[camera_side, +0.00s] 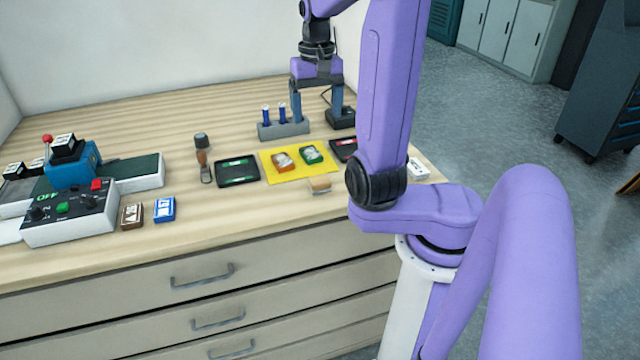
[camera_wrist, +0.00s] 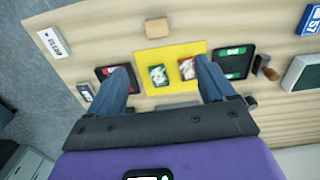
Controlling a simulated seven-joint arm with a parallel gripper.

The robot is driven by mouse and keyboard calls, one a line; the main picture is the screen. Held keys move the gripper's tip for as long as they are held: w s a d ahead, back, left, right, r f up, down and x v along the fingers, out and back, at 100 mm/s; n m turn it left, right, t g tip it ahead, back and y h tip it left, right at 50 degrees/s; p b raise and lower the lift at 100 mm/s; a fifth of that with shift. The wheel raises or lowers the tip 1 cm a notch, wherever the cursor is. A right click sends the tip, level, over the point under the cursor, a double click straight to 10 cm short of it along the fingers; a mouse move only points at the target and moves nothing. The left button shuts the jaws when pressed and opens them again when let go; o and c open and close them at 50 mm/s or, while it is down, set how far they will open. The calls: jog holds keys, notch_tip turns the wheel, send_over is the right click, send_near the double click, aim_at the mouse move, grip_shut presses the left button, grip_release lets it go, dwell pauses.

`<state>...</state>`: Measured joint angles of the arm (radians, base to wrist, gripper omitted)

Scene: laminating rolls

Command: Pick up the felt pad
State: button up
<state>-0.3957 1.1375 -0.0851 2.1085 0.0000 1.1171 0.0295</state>
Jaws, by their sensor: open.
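A small tan block, which looks like the felt pad (camera_side: 319,185), lies on the wooden bench just in front of the yellow mat. In the wrist view the felt pad (camera_wrist: 157,27) is near the top, beyond the yellow mat's edge and apart from it. My gripper (camera_side: 316,105) is open and empty, above the back of the bench, behind the felt pad. In the wrist view my gripper (camera_wrist: 163,68) has its two blue-grey fingers spread wide, with the yellow mat in view between them. Nothing hides the felt pad.
The yellow mat (camera_side: 271,164) bears an orange and a green item. Dark trays, one green-marked (camera_side: 237,171) and one red-marked (camera_side: 343,149), flank it. A grey holder with blue sticks (camera_side: 283,130) stands behind. A control box (camera_side: 70,216) is at left. Bare wood surrounds the pad's front.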

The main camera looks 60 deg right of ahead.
send_near(320, 179)
notch_tip(320, 179, down, 8)
jog(key=shift+f, duration=0.25)
dwell(0.7)
jog(key=c, duration=1.1)
